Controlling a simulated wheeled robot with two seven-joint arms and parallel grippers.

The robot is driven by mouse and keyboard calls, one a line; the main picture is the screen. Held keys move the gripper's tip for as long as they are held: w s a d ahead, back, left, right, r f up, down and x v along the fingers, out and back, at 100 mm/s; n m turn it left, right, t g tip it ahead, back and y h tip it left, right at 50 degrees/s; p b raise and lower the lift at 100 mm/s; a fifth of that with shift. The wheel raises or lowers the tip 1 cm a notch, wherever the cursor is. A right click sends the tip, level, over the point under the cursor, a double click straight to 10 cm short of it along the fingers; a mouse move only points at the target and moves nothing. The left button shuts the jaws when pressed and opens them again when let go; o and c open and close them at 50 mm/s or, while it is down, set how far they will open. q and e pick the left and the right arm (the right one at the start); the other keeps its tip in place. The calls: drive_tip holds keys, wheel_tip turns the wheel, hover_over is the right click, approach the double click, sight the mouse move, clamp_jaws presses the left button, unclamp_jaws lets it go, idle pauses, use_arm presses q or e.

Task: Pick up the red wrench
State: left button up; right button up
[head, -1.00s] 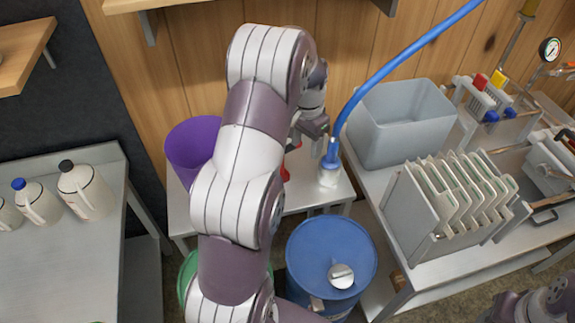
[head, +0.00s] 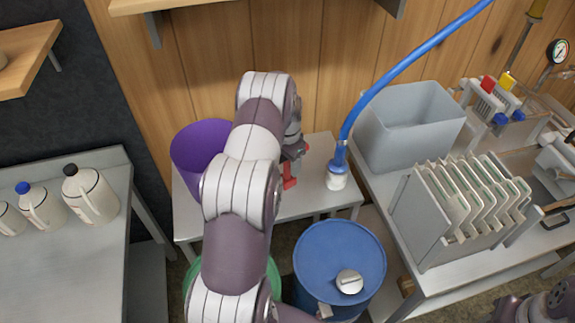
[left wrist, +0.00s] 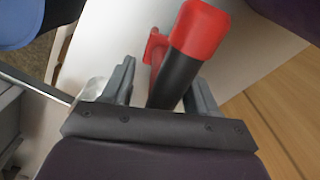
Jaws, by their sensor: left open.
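The red wrench (head: 290,180) is on the small metal table (head: 306,203), between the purple bucket and the blue hose end. My left arm hides part of it in the head view. In the left wrist view the wrench (left wrist: 199,32) shows a red end and a dark shaft. My left gripper (head: 297,150) is over the wrench. In the left wrist view its open fingers (left wrist: 161,82) stand on either side of the dark shaft, with gaps visible; I cannot tell whether either finger touches it. Only part of my right arm shows at the lower right, without its fingertips.
The purple bucket (head: 195,150) stands left of my arm. The blue hose (head: 400,70) ends in a fitting (head: 337,176) right of the wrench. A blue drum (head: 325,250) stands in front. A grey bin (head: 410,140) and filter rack (head: 425,225) occupy the right table.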

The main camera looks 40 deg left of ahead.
use_arm(q)
drive_tip(key=shift+a, duration=0.1)
drive_tip(key=shift+c, duration=0.9)
clamp_jaws()
wheel_tip(320, 180, up, 10)
drive_tip(key=shift+r+b, duration=0.1)
drive_tip(key=shift+b, duration=0.4)
